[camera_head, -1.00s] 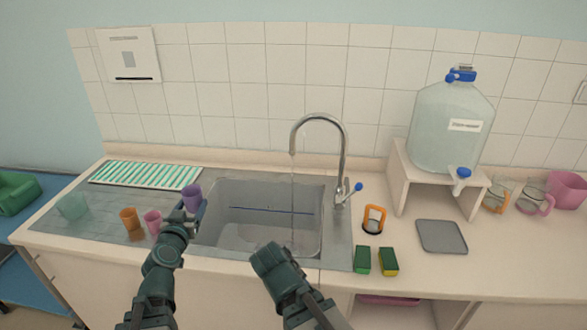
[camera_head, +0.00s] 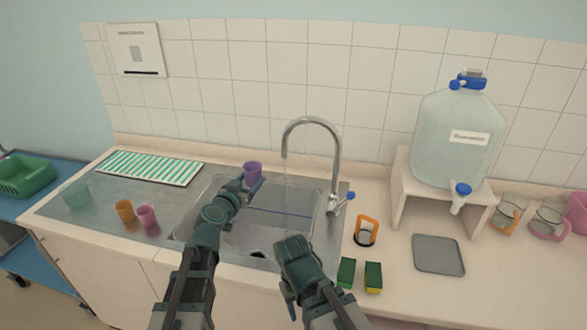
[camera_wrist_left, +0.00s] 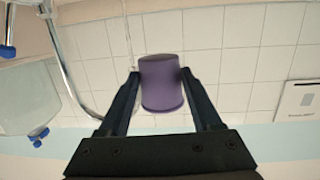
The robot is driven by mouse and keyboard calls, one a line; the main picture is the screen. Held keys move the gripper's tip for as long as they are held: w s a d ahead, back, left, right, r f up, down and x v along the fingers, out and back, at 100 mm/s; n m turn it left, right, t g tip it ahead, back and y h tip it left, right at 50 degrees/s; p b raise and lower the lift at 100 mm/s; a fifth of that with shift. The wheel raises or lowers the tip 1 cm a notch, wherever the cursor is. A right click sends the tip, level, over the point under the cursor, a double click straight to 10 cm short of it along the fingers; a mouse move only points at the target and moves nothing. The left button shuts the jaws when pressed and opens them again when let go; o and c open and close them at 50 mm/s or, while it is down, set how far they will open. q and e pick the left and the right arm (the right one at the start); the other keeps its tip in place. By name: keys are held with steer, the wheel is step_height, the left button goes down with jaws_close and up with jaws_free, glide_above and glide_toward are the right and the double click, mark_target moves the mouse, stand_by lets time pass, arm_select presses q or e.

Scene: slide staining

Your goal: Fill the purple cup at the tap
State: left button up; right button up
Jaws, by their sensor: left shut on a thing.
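The purple cup (camera_head: 252,172) is held up over the left part of the sink (camera_head: 215,195). My left gripper (camera_head: 247,184) is shut on it. The left wrist view shows the cup (camera_wrist_left: 161,85) between the two fingers. The tap (camera_head: 336,165) stands behind the sink, and its spout curves over the basin. A thin stream of water (camera_head: 287,185) falls from the spout. The cup is left of the stream and apart from it. The inside of the cup is hidden. My right gripper (camera_head: 293,250) is low in front of the sink, and its fingers do not show clearly.
An orange cup (camera_head: 125,210) and a pink cup (camera_head: 146,216) stand on the drainboard, with a teal beaker (camera_head: 76,194) farther left. Right of the sink are two sponges (camera_head: 373,277), an orange-handled item (camera_head: 366,231), a grey mat (camera_head: 438,254) and a water bottle (camera_head: 460,135) on a stand.

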arm_select(q)
steer(key=w+d+m+h, duration=0.1)
steer(key=w+d, duration=0.2)
steer(key=d, duration=0.3)
steer(key=shift+d+r+g+h, duration=0.35)
steer(key=shift+r+g+h, duration=0.05)
arm_select(e)
steer(key=shift+w+d+r, duration=0.1)
steer(key=shift+d+r, duration=0.2)
steer(key=shift+d, duration=0.1)
arm_select(q)
steer(key=shift+f, duration=0.15)
arm_select(e)
steer(key=shift+f, duration=0.15)
arm_select(q)
step_height(320, 180, down, 6)
steer(key=b, duration=0.6)
steer(key=r+x, duration=0.1)
steer(key=x, duration=0.5)
steer(key=shift+w+d, duration=0.15)
steer(key=shift+w, duration=0.25)
arm_select(e)
step_height(320, 180, down, 6)
steer(key=shift+r, duration=0.15)
arm_select(q)
steer(key=shift+s+r, duration=0.1)
steer(key=shift+s, duration=0.05)
